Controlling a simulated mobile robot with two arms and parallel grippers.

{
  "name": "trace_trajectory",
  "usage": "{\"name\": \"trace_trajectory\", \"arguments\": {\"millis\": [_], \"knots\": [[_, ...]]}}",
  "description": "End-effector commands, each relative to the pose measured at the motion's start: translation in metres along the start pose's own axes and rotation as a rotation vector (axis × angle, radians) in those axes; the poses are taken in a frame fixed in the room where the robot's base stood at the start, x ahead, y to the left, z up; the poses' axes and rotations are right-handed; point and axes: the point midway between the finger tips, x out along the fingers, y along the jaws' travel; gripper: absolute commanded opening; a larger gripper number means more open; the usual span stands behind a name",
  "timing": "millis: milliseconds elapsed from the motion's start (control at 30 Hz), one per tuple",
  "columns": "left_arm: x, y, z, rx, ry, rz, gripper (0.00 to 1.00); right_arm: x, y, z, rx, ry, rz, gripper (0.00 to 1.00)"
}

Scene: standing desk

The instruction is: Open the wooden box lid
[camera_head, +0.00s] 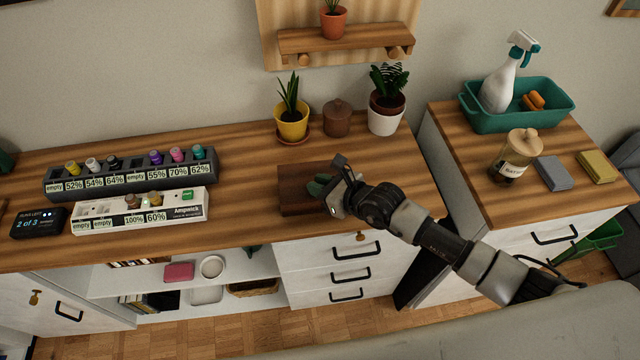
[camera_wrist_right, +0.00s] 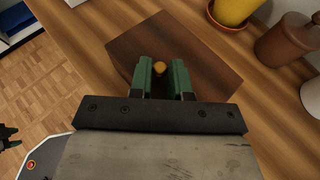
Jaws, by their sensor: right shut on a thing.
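The wooden box (camera_head: 297,178) is dark brown and sits on the desk, right of its middle and near the front edge. Its lid (camera_wrist_right: 200,50) looks closed and flat in the right wrist view. A small yellow knob (camera_wrist_right: 159,67) shows between my green fingers. My right gripper (camera_head: 319,186) is over the right part of the box, shut on the knob. The fingers (camera_wrist_right: 160,78) hide part of the lid.
Behind the box stand a yellow plant pot (camera_head: 291,125), a brown lidded jar (camera_head: 337,120) and a white plant pot (camera_head: 385,118). A dark rack (camera_head: 130,175) and a white charger (camera_head: 140,212) stand at left. The desk between charger and box is clear.

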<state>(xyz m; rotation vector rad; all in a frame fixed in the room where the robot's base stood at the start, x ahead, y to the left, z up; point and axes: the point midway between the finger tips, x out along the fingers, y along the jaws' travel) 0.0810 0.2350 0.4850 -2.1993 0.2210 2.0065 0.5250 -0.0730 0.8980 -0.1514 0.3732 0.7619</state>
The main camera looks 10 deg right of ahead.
Motion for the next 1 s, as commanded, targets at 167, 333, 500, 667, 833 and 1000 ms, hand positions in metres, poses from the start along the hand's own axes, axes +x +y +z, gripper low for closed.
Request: {"name": "trace_trajectory", "arguments": {"millis": [167,333,500,667,833,1000], "knots": [[-0.005,0.0,-0.001,0.0,0.0,0.0,0.43,-0.001,-0.001,0.004,0.014,0.015,0.005,0.0],[-0.018,0.0,-0.002,0.0,0.0,0.0,0.43,-0.002,-0.004,0.015,0.059,0.063,0.023,0.0],[-0.036,-0.001,-0.003,0.0,0.0,0.0,0.43,-0.002,-0.009,0.028,0.134,0.146,0.055,0.0],[-0.05,-0.001,-0.005,0.0,0.0,0.0,0.43,0.0,-0.014,0.039,0.214,0.232,0.089,0.0],[-0.057,-0.001,-0.005,0.0,0.0,0.0,0.43,0.003,-0.021,0.047,0.29,0.316,0.12,0.0],[-0.059,-0.001,-0.005,0.0,0.0,0.0,0.43,0.006,-0.026,0.053,0.35,0.379,0.144,0.0]]}}
